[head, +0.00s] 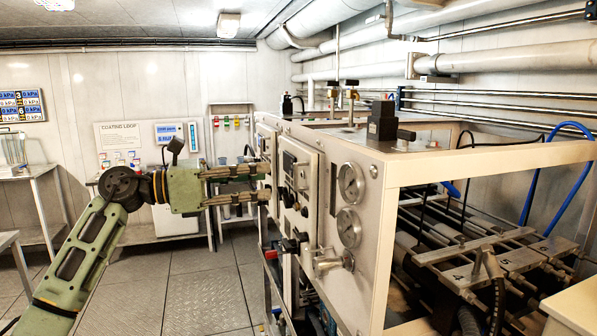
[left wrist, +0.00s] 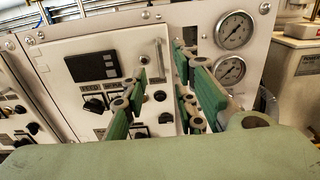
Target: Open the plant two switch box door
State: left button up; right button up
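A pale switch box door (head: 311,165) is on the front of the white machine, left of two round gauges, and looks shut. In the left wrist view the door (left wrist: 130,62) carries a dark display (left wrist: 91,66), black switches and small knobs. My left gripper (head: 267,183) is open, fingers pointing at the machine front. In the left wrist view its green fingers (left wrist: 162,65) are spread in front of the door's right part, with nothing visible between them. Contact cannot be judged. My right gripper is out of view.
Two gauges (head: 349,205) and a valve fitting (head: 333,262) stick out right of the door. A second panel (left wrist: 12,110) lies to its left. Red and black handles (head: 290,246) project below. The metal floor (head: 190,285) in front is clear.

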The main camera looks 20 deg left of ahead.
pick_arm(q)
jog(key=p+x, duration=0.2)
jog(key=x, duration=0.5)
jog(key=shift+p, duration=0.4)
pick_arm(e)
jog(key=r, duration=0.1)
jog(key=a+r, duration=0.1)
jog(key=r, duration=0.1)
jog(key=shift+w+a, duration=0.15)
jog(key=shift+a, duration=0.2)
pick_arm(q)
jog(key=shift+w, duration=0.1)
grip_shut()
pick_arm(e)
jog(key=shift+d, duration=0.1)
